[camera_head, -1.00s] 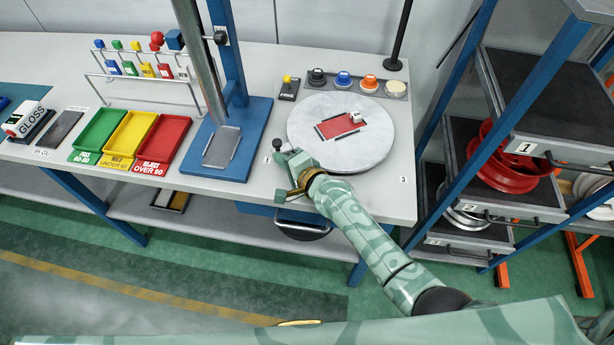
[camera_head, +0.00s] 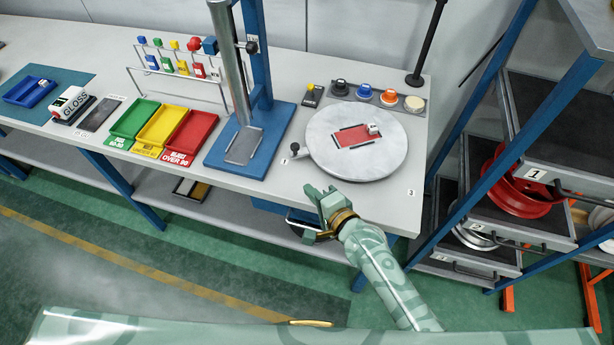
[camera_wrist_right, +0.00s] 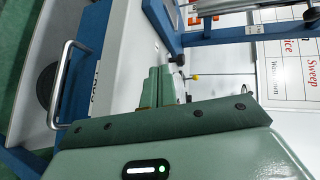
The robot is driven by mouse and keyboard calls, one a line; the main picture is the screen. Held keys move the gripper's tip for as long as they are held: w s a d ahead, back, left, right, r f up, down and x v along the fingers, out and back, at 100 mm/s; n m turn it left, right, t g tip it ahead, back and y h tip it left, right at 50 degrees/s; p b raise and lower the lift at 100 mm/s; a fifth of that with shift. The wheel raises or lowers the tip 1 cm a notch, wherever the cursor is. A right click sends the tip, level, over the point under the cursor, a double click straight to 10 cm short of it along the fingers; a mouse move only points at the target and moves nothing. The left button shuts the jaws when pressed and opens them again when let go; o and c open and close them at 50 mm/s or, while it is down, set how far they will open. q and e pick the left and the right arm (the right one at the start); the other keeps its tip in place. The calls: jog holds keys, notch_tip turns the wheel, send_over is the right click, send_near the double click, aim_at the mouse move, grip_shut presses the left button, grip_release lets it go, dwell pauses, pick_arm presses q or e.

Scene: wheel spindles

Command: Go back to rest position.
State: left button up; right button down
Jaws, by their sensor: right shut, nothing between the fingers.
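My right gripper (camera_head: 318,193) is shut and empty. It is at the front edge of the grey workbench (camera_head: 245,192), below and left of the round turntable (camera_head: 320,150). In the right wrist view its two fingers (camera_wrist_right: 160,75) lie together, with nothing between them. My left gripper is not in view.
A red panel (camera_head: 355,138) with a small white block lies on the turntable. A blue press stand (camera_head: 278,120) and green (camera_head: 135,118), yellow (camera_head: 163,125) and red (camera_head: 192,132) trays are to the left. A blue-framed shelf (camera_head: 450,215) with a red wheel (camera_head: 520,190) stands at right. Open floor lies in front.

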jog(key=s+d+r+n+g+h, duration=0.1)
jog(key=s+d+r+n+h, duration=0.25)
jog(key=s+d+n, duration=0.45)
jog(key=s+d+r+n+g+h, duration=0.25)
jog(key=s+d+n+h, duration=0.2)
jog(key=d, duration=0.75)
jog(key=s+d+r+n+g+h, duration=0.1)
jog(key=s+d+r+n+h, duration=0.2)
jog(key=s+d+n+h, duration=0.5)
notch_tip(320, 180, down, 30)
jog(key=s+a+m+g+y+b, duration=0.2)
jog(key=m+g+y+b, duration=0.15)
jog(key=y, duration=0.25)
pick_arm(q)
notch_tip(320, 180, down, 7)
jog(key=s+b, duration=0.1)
jog(key=b, duration=0.3)
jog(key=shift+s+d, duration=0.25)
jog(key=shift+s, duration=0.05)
pick_arm(e)
jog(key=s+f+m+g+y, duration=0.1)
jog(key=s+f+m+g, duration=0.1)
jog(key=s+f, duration=1.7)
jog(key=shift+s+f+g+y, duration=0.15)
jog(key=shift+s+g+y, duration=0.15)
jog(key=shift+s, duration=0.25)
